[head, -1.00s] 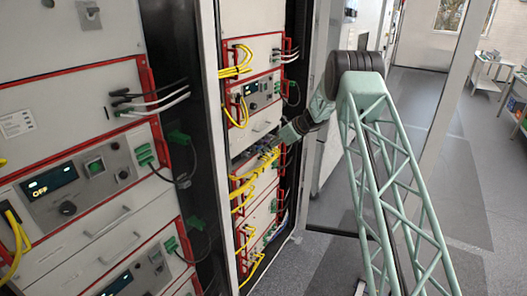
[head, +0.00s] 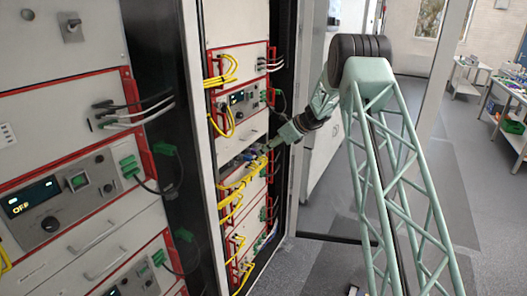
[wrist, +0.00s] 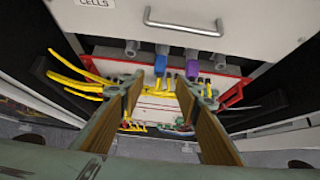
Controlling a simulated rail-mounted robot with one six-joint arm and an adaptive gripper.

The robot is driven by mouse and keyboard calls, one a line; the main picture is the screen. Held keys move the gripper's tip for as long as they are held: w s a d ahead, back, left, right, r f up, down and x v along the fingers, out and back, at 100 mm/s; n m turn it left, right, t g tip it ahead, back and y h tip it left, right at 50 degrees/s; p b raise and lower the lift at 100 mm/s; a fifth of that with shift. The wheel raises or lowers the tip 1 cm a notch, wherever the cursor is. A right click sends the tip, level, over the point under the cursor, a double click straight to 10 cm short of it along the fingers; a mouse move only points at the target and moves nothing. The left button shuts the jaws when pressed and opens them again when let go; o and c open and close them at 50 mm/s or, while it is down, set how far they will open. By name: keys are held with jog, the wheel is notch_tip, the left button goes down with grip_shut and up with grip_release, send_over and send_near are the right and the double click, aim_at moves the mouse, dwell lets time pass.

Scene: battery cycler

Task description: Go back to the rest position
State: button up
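My gripper (head: 268,147) is at the open front of the narrow rack in the head view, at the height of the cell bay below the grey panel. In the wrist view my gripper (wrist: 158,88) has its two brown fingers well apart, with nothing held between them. Beyond the fingertips, a row of cells stands under a panel marked CELLS (wrist: 95,3). A blue cell (wrist: 161,60) and a purple cell (wrist: 192,64) show there, with grey ones beside them. The fingers look apart from the cells. In the head view the fingertips are too small to read.
Yellow cables (head: 222,70) hang from the rack front close to my gripper, and also show at left in the wrist view (wrist: 78,76). A nearer rack (head: 70,120) with an OFF display stands at left. A drawer handle (wrist: 183,26) juts out above the cells. Open floor (head: 480,200) lies at right.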

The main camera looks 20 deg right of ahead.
dwell(0.3)
jog(key=s+a+r+n+g+h+b, duration=0.15)
jog(key=s+a+r+n, duration=0.25)
jog(key=s+r, duration=0.45)
jog(key=s+a+r+n+b, duration=0.25)
jog(key=s+r, duration=0.25)
jog(key=s, duration=0.6)
jog(key=s+a+r+n+g+b, duration=0.1)
jog(key=s+a+r+n+b, duration=0.1)
jog(key=s+a+r+n, duration=0.45)
jog(key=s+r+n+h+b, duration=0.1)
jog(key=s+r+n+b, duration=0.1)
jog(key=s, duration=1)
jog(key=s+r+n+h+b, duration=0.1)
jog(key=s+r+n, duration=0.1)
jog(key=s, duration=1.1)
jog(key=s+d+f+n+h+b, duration=0.1)
jog(key=s+f+n, duration=0.4)
jog(key=s, duration=1.1)
jog(key=s+d+f+n+h+b, duration=0.2)
jog(key=s+d+f+n+b, duration=0.1)
jog(key=s, duration=1.3)
jog(key=shift+s+f+n+b, duration=0.2)
jog(key=shift+f+n+b, duration=0.55)
jog(key=shift+f+n, duration=0.15)
